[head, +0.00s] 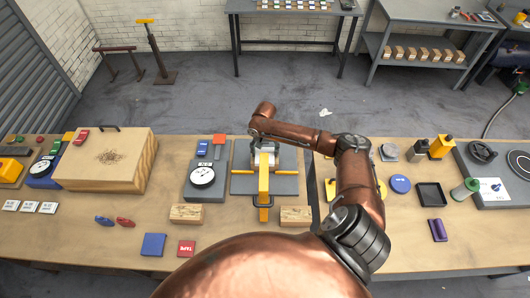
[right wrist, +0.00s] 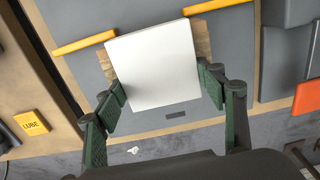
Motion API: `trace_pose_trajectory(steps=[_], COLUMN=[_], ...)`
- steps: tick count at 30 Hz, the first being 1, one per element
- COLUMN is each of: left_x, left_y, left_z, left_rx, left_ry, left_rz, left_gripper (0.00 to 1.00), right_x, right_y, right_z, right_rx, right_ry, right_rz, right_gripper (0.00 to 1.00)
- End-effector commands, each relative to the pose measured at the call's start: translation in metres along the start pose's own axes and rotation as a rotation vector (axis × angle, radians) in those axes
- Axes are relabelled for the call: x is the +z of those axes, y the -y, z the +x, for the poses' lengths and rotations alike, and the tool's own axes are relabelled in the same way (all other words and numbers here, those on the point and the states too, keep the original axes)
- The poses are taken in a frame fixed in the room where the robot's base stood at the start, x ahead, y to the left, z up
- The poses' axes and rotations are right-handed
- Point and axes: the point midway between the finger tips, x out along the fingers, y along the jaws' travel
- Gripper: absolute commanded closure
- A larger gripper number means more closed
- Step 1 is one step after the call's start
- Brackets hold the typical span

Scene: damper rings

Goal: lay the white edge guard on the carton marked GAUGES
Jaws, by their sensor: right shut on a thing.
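The white edge guard (right wrist: 152,65) fills the middle of the right wrist view as a pale flat face. My right gripper (right wrist: 168,92) is shut on it, with a green-padded finger at each side. In the head view my right gripper (head: 264,148) is over the grey plate with yellow bars (head: 282,184). A brown, wood-grained thing (right wrist: 203,42) shows behind the guard, mostly hidden; I cannot tell what it is or whether they touch. I cannot read GAUGES on any carton. My left gripper is not in view.
A wooden chest (head: 118,165) stands at the left. A white dial (head: 203,176) is left of the plate. Two wood-toned blocks (head: 187,213) (head: 296,215) lie in front. A red TAPE box (head: 187,247) and a yellow LUBE box (right wrist: 31,123) are visible.

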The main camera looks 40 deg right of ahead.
Motion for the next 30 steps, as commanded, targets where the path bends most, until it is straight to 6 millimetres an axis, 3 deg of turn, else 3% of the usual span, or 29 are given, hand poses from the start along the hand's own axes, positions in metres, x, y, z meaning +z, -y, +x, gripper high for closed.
trace_pose_trajectory(steps=[20, 21, 27, 30], left_x=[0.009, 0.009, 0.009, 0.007], left_y=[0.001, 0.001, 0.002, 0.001], left_z=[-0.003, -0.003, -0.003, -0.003], left_rx=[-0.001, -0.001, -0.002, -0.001], left_ry=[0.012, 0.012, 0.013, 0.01], left_rz=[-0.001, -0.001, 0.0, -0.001], left_gripper=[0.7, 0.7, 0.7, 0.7], right_x=[0.007, 0.007, 0.007, 0.007], right_y=[-0.001, 0.0, -0.001, -0.001], right_z=[0.02, 0.021, 0.02, 0.019], right_rx=[0.003, 0.002, 0.003, 0.003], right_ry=[0.014, 0.015, 0.016, 0.014], right_rz=[-0.001, -0.001, -0.002, -0.001], right_gripper=[0.58, 0.31, 0.18, 0.18])
